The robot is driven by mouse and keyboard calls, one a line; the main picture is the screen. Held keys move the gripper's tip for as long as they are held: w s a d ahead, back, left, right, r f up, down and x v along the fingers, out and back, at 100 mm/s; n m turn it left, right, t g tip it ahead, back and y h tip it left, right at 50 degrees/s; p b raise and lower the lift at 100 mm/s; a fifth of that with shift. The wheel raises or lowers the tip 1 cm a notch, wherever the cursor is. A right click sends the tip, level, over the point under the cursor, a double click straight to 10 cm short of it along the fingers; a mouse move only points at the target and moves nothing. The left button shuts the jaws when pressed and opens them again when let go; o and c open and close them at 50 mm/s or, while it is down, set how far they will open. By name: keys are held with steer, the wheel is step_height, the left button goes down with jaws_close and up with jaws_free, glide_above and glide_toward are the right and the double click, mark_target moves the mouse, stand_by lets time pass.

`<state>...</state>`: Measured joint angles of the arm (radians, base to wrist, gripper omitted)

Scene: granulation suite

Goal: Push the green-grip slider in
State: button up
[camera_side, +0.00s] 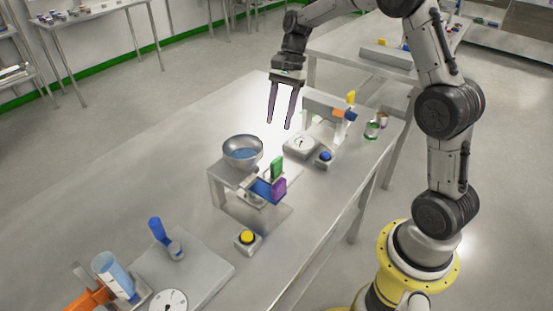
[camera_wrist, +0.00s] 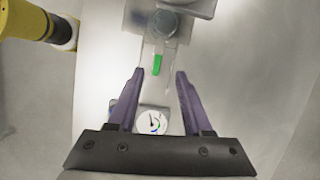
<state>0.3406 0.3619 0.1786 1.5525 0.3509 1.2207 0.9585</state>
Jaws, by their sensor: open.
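In the side view, a small upright green grip (camera_side: 277,167) stands on the near right side of a raised metal stand (camera_side: 217,184). Blue (camera_side: 262,190) and purple (camera_side: 279,188) blocks sit close below it. My gripper (camera_side: 281,127) hangs above the table beyond the stand, fingers pointing down, open and empty, apart from the grip. In the wrist view, the green grip (camera_wrist: 157,64) lies ahead of and between the purple fingertips of my gripper (camera_wrist: 160,72). How far the slider is out cannot be told.
A metal bowl (camera_side: 242,152) sits on the stand. A dial box (camera_side: 300,146), blue button (camera_side: 325,157) and yellow button (camera_side: 247,238) stand near. A yellow-tipped fixture (camera_side: 350,98) and small cans (camera_side: 371,130) are at the far right. The table's left part is clear.

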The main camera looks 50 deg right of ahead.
mark_target(277, 159)
steer(key=shift+m, duration=0.7)
steer(key=d+x, duration=0.1)
steer(key=x, duration=0.3)
steer(key=d+x, duration=0.1)
steer(key=x, duration=0.4)
steer(key=d+f+x, duration=0.1)
steer(key=x, duration=0.3)
steer(key=shift+s+a+f, duration=0.1)
steer(key=shift+f, duration=0.15)
jaws_close()
stand_by(0.4)
